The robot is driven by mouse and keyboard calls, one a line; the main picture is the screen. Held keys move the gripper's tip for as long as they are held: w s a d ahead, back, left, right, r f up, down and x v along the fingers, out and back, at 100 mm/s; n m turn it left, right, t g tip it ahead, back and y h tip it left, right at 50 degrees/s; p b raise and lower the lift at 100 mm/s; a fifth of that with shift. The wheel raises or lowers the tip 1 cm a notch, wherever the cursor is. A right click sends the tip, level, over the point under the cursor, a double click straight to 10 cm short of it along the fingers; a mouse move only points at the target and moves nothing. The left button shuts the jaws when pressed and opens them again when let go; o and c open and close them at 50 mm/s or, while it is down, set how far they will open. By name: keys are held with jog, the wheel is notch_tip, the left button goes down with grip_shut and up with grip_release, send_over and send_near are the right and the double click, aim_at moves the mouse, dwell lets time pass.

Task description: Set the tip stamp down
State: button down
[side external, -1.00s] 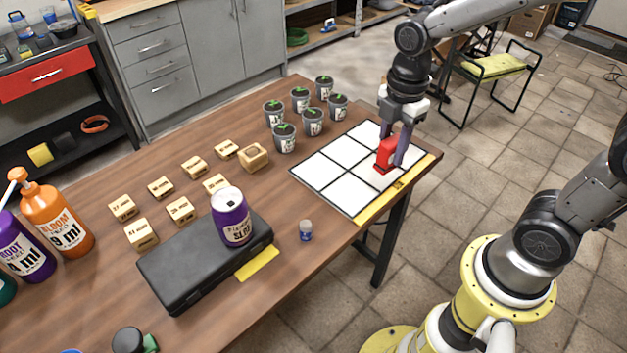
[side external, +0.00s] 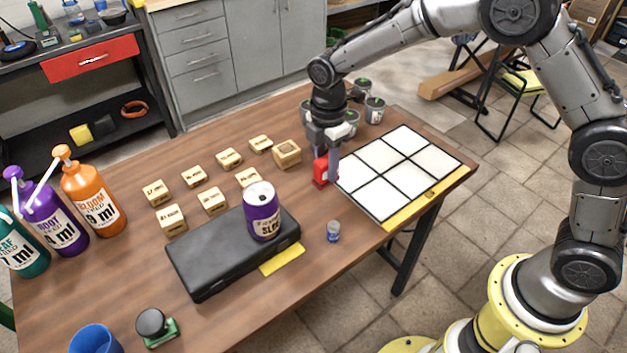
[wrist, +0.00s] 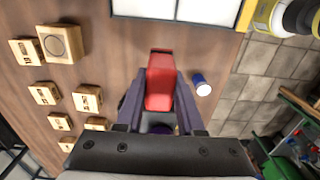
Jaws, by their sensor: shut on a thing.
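The tip stamp, a red block (side external: 320,172), is held between the fingers of my gripper (side external: 327,160). In the side view it is at the left edge of the white grid board (side external: 377,205), low over the wooden table; I cannot tell whether it touches the wood. In the wrist view the red stamp (wrist: 160,85) sits between both purple fingers (wrist: 160,108), its far end showing past the fingertips. The gripper is shut on it. Its underside is hidden.
Several wooden blocks (side external: 212,200) stand to the left, with a larger one (side external: 287,153) nearby. A black case (side external: 205,262) carries a purple can (side external: 262,212). Potted seedlings (side external: 375,110) are behind my gripper. Bare wood surrounds the stamp.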

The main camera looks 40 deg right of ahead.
jog(key=w+f, duration=0.1)
jog(key=f, duration=0.1)
jog(key=w+a+f, duration=0.1)
jog(key=w, duration=0.1)
jog(key=shift+w+f, duration=0.1)
jog(key=shift+f, duration=1.95)
jog(key=c, duration=0.5)
grip_release()
jog(key=shift+f, duration=0.15)
